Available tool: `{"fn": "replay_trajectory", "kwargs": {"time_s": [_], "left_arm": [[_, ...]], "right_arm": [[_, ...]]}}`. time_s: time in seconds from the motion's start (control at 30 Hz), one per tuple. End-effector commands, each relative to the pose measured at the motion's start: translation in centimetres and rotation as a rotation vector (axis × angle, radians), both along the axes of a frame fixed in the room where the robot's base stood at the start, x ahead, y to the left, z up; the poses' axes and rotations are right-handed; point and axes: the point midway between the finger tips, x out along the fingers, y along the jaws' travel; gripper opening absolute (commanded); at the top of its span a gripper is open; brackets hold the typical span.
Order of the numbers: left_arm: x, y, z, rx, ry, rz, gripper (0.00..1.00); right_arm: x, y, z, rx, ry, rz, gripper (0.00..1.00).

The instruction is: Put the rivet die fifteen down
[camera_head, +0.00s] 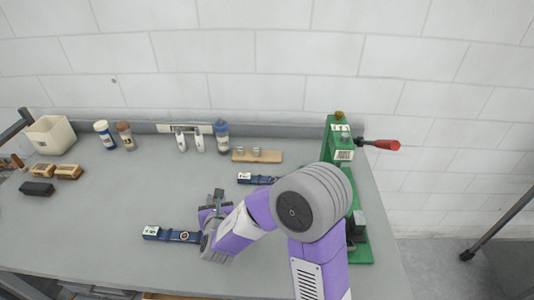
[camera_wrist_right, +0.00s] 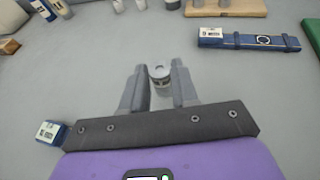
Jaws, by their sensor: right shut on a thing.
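The rivet die is a small metal cylinder (camera_wrist_right: 160,77) with a hole in its top. It stands upright between the two fingertips of my right gripper (camera_wrist_right: 158,90) in the wrist view. The fingers are shut on it, over the grey table. I cannot tell whether its bottom touches the table. In the head view my right gripper (camera_head: 217,203) is over the middle of the table, and the die is not clear there. My left gripper is not in view.
A blue labelled holder (camera_head: 172,235) lies left of my gripper; another (camera_head: 257,179) lies behind it. A wooden board (camera_head: 240,156) bears two metal pieces. A green press (camera_head: 327,145) with a red handle stands right. Bottles (camera_head: 221,136) line the back. The table's left-centre is clear.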

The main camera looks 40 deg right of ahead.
Motion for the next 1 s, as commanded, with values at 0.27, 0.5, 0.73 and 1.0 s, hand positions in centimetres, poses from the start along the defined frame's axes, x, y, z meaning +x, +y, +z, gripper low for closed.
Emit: {"fn": "replay_trajectory", "kwargs": {"time_s": [0.27, 0.5, 0.73, 1.0], "left_arm": [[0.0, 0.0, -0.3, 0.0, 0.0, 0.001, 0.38], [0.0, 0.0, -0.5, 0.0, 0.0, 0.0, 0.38], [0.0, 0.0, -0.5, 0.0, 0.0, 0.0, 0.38], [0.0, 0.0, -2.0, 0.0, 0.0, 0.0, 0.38]], "right_arm": [[8.1, -13.3, 2.2, 0.0, -0.005, -0.274, 0.0], [11.3, -24.3, 5.0, -0.001, -0.005, -0.416, 0.0], [12.0, -29.7, 6.9, 0.0, -0.002, -0.466, 0.0], [12.0, -30.5, 3.3, -0.002, 0.003, -0.471, 0.0]]}}
